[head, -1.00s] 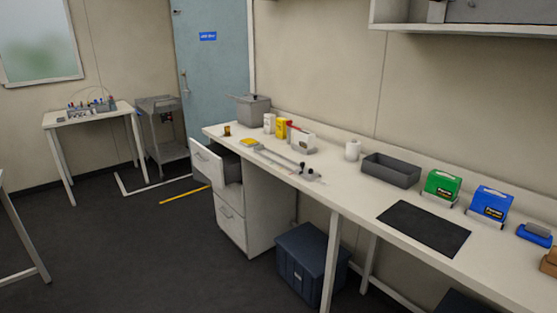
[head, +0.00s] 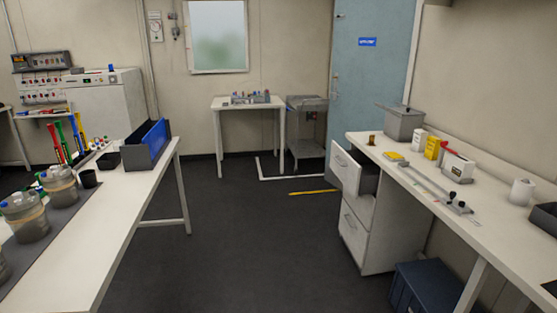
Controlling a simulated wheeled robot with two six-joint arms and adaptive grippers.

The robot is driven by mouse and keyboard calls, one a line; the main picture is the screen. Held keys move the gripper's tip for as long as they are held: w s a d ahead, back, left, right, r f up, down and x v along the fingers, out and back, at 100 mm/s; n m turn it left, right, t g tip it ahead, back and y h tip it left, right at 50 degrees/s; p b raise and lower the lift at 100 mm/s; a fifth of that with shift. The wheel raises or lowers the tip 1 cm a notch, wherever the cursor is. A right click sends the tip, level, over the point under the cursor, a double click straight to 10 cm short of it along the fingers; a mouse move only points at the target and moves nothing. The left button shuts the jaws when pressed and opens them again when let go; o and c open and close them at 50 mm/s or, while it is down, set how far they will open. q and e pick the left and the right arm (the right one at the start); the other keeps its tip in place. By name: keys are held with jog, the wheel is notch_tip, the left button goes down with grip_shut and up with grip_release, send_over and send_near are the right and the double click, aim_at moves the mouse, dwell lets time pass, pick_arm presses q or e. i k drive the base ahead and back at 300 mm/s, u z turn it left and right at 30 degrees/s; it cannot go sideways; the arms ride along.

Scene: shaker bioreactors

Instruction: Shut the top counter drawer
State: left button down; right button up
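The top counter drawer (head: 345,172) stands pulled out from the white cabinet under the right-hand counter (head: 446,217). Its white front with a handle faces left, and its dark inside shows behind the front. The lower drawer (head: 354,235) below it looks shut. Neither of my grippers shows in the head view.
Dark floor (head: 245,245) lies open between the left bench (head: 105,225) and the counter. A blue bin (head: 425,290) stands under the counter. A small white table (head: 249,104) and a grey cart (head: 307,130) stand at the back, near the blue door (head: 368,75).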

aim_at(370, 165)
jog(key=u, duration=0.05)
jog(key=i, duration=1.35)
